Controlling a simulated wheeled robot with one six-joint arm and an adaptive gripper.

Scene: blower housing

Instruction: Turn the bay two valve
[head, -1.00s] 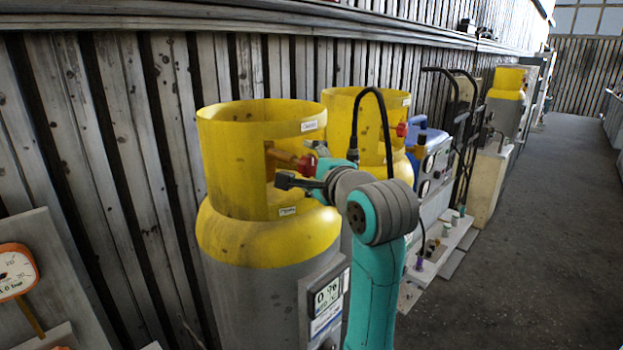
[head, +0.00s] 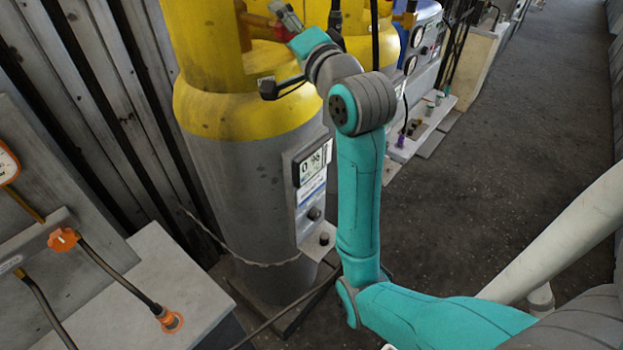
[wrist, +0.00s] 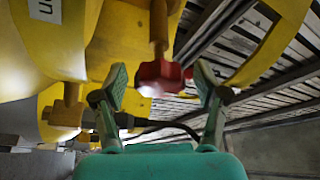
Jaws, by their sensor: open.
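A red valve knob (wrist: 163,76) on a brass stem shows in the wrist view, between my two spread fingertips. My gripper (wrist: 161,80) is open, with a finger on each side of the knob; I see no clear contact, and depth is hard to judge. In the head view my gripper (head: 289,17) is at the top edge, beside the opening in the yellow collar of the near cylinder (head: 245,120). The brass stem (head: 257,21) shows there, and the knob is mostly hidden. I cannot read a bay number.
A display panel (head: 313,175) is fixed to the cylinder's front. A second yellow-topped cylinder stands just behind. A gauge board with an orange knob (head: 63,239) and hoses is at left. A brass fitting and black hose (wrist: 160,129) run below the knob. Floor at right is clear.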

